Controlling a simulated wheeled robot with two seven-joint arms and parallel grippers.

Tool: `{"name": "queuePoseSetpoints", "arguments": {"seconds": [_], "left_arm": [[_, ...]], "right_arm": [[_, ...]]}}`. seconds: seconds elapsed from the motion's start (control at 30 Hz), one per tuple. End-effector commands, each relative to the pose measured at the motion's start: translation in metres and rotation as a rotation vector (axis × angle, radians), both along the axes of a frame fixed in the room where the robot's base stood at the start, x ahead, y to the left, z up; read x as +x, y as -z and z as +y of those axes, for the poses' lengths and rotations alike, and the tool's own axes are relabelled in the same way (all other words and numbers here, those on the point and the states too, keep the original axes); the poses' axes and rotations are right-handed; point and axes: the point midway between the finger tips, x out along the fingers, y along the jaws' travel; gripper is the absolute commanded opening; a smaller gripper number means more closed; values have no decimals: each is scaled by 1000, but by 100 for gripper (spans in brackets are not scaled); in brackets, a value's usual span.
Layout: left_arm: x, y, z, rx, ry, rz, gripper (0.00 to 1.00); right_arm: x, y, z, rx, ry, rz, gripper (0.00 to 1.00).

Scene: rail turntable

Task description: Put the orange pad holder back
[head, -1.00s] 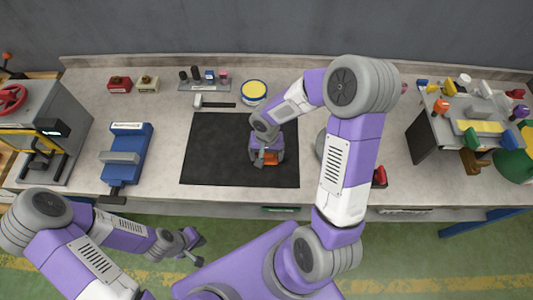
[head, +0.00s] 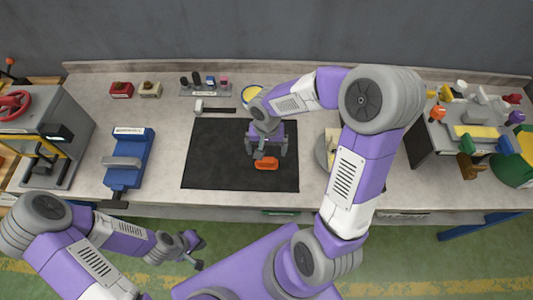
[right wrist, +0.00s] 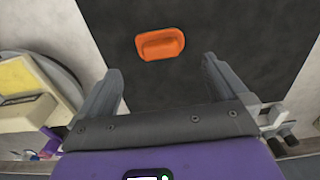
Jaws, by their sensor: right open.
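The orange pad holder (head: 266,163) lies on the black mat (head: 215,160), near the mat's front right part. It also shows in the right wrist view (right wrist: 160,44), just beyond my fingertips, with nothing touching it. My right gripper (head: 267,151) is over the mat just behind the holder in the head view. In the right wrist view its two fingers (right wrist: 160,68) stand wide apart with nothing between them. My left gripper (head: 192,248) hangs over the floor in front of the bench, away from the holder; its jaws are too small to read.
A round grey plate (head: 322,150), partly hidden by my right arm, stands right of the mat. A yellow-lidded tin (head: 250,94) is behind the mat. A blue vise (head: 128,160) stands to the left.

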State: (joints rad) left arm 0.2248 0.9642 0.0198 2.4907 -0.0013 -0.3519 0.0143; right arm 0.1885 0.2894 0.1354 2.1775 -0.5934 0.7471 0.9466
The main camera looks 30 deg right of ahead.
Motion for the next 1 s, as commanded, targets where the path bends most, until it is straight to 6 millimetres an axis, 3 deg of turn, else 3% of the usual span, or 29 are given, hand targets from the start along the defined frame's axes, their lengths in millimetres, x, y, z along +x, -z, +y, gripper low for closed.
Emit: {"name": "queuePoseSetpoints", "arguments": {"seconds": [0.1, 0.3, 1.0], "left_arm": [[0, -5, 0, 0, 0, 0, 0], [0, -7, 0, 0, 0, 0, 0], [0, -7, 0, 0, 0, 0, 0]], "right_arm": [[1, -24, 1, 1, -1, -4, 100], [0, -43, 1, 1, -1, -2, 100], [0, -46, 1, 1, -1, 0, 100]]}}
